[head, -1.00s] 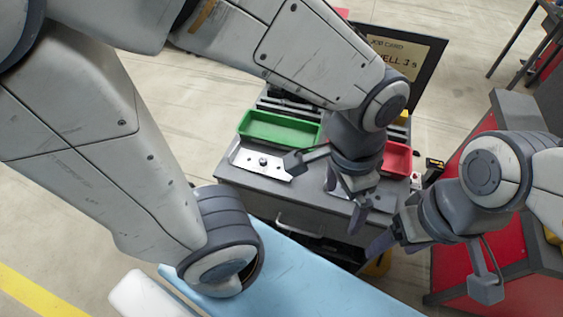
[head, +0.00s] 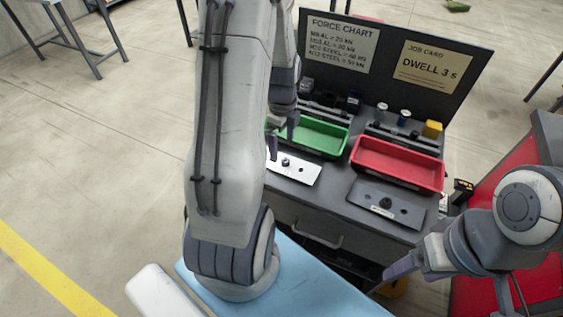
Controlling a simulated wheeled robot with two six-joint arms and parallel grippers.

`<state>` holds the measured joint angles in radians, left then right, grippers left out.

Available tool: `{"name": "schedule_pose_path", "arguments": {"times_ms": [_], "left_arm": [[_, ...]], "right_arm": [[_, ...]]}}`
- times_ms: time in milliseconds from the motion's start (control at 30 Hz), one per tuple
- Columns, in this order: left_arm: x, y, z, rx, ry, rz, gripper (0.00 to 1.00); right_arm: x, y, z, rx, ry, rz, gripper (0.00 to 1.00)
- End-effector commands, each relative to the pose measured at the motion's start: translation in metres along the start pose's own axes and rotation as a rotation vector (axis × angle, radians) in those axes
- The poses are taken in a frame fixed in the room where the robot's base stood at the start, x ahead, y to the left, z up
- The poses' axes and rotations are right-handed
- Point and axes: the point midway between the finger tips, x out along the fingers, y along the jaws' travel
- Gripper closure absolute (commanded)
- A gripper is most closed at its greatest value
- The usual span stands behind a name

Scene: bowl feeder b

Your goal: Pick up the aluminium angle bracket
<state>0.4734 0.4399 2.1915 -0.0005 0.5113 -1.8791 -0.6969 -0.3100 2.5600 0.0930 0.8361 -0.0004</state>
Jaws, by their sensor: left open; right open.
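A light silver metal plate (head: 296,170), which looks like the aluminium angle bracket, lies at the front left of the grey bench top. It has a dark bolt head and a small hole. Its left end is hidden behind my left arm. My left gripper (head: 282,140) is open above the plate's left end, beside the green tray; the arm partly covers it. I cannot tell if it touches the plate. A darker grey bracket (head: 372,203) with a black bolt lies at the front right. My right gripper (head: 446,290) is open and empty, low at the right, away from both brackets.
A green tray (head: 318,137) and a red tray (head: 396,165) stand behind the brackets. A black board (head: 391,62) with a force chart and job card rises at the back. Small bolts and a yellow block (head: 432,130) sit on the back ledge. A red table (head: 494,183) is at the right.

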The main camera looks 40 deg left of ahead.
Motion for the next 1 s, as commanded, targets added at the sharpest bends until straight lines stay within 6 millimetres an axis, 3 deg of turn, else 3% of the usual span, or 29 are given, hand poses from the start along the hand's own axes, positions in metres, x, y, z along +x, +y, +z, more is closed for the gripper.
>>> {"name": "schedule_pose_path", "arguments": {"times_ms": [233,500,800,833,867,1000], "left_arm": [[0.021,0.001,-0.001,0.0,0.001,0.002,0.0],[0.059,0.003,0.0,0.0,0.001,0.003,0.0],[0.065,0.003,0.001,0.0,0.0,-0.001,0.0],[0.065,0.003,0.001,0.0,0.0,-0.001,0.04],[0.065,0.003,0.001,0.0,0.0,-0.001,0.15],[0.065,0.003,0.001,0.0,0.0,-0.001,0.69]], "right_arm": [[-0.001,0.0,0.0,0.0,0.0,0.0,0.28],[-0.003,0.0,0.0,0.0,0.0,0.0,0.28],[-0.003,0.0,0.0,0.0,0.0,0.0,0.28],[-0.003,0.0,0.0,0.0,0.0,0.0,0.28],[-0.003,0.0,0.0,0.0,0.0,0.0,0.28],[-0.003,0.0,0.0,0.0,0.0,0.0,0.28]]}}
